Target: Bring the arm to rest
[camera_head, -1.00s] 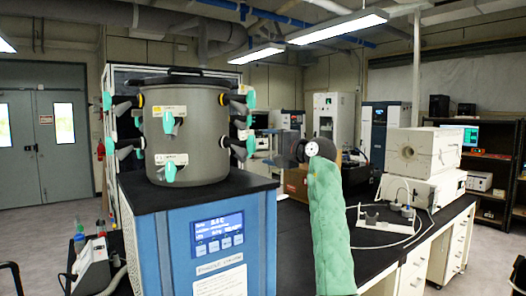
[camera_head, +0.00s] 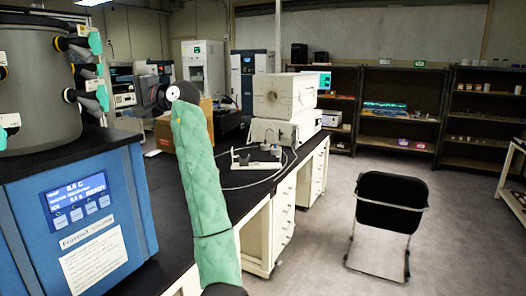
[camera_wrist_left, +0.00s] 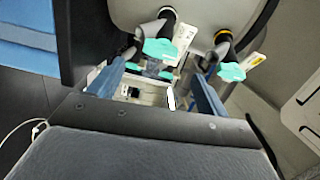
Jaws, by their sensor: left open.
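My left arm in its green quilted sleeve rises from the bottom of the head view, bent at the top, with the dark left gripper (camera_head: 150,92) pointing away to the left. The fingertips are hard to make out there. In the left wrist view the blue fingers of the left gripper (camera_wrist_left: 157,72) stand apart with nothing held between them. The freeze dryer (camera_head: 85,215), a blue cabinet with a display and a grey drum (camera_head: 35,85) on top, is left of the arm. Teal-handled valves (camera_wrist_left: 160,50) show beyond the fingers. My right gripper is out of view.
A black-topped bench (camera_head: 165,195) runs behind the arm, with a white furnace-like unit (camera_head: 283,97), a cardboard box (camera_head: 165,132) and a small stand with a cable (camera_head: 257,158). A black chair (camera_head: 390,205) stands on open floor at right, before dark shelves (camera_head: 398,110).

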